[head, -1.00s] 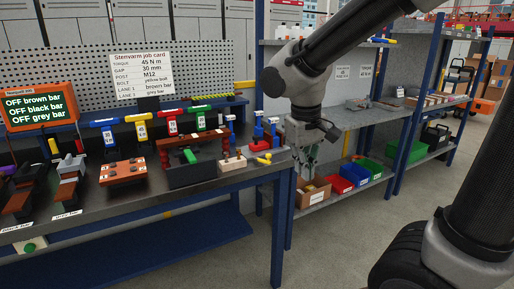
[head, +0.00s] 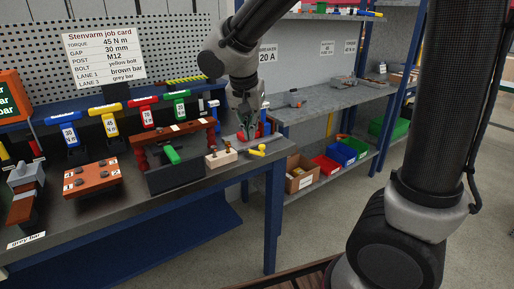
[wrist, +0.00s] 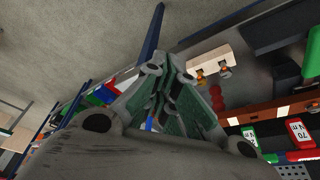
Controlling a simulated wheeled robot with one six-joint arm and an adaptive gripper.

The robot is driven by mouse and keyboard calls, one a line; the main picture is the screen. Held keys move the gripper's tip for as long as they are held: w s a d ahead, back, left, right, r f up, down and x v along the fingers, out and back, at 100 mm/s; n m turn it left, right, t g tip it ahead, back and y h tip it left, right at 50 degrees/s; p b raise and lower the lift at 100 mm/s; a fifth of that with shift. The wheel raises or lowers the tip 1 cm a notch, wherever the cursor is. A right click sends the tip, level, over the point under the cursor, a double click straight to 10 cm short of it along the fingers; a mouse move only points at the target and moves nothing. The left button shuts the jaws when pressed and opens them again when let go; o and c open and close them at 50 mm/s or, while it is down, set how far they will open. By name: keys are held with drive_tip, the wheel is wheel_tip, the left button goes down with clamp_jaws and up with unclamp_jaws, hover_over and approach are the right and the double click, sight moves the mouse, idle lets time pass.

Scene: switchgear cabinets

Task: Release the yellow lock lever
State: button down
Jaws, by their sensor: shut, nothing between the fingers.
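A small yellow lever (head: 258,150) with a rounded end lies low on the bench top near its right corner in the head view. My gripper (head: 245,132) points down over the right end of the bench, just behind and above the lever, with a red part beside its fingers. The fingers look shut and empty; they do not appear to touch the lever. In the wrist view my gripper (wrist: 165,85) fills the middle with its fingers together, and I cannot make out the yellow lever there.
A pale block with brass posts (head: 221,157) stands left of the lever; it also shows in the wrist view (wrist: 207,62). A dark box with a green handle (head: 180,170) is further left. A grey shelf (head: 330,107) with bins below stands right.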

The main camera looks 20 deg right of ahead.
sight(261, 147)
idle(0.3)
drive_tip(key=w+d+f, duration=0.4)
drive_tip(key=w+f, duration=0.1)
drive_tip(key=f, duration=0.5)
drive_tip(key=shift+w, duration=0.4)
drive_tip(key=shift+w+d+f+n, duration=0.1)
drive_tip(key=shift+d+n, duration=0.3)
drive_tip(key=shift+n, duration=0.3)
drive_tip(key=w+d+n+y, duration=0.1)
drive_tip(key=w+d+n, duration=0.3)
drive_tip(key=w, duration=0.1)
drive_tip(key=shift+d+n+t+y, duration=0.3)
drive_tip(key=shift+d+n+y, duration=0.1)
idle(0.5)
drive_tip(key=shift+w, duration=0.1)
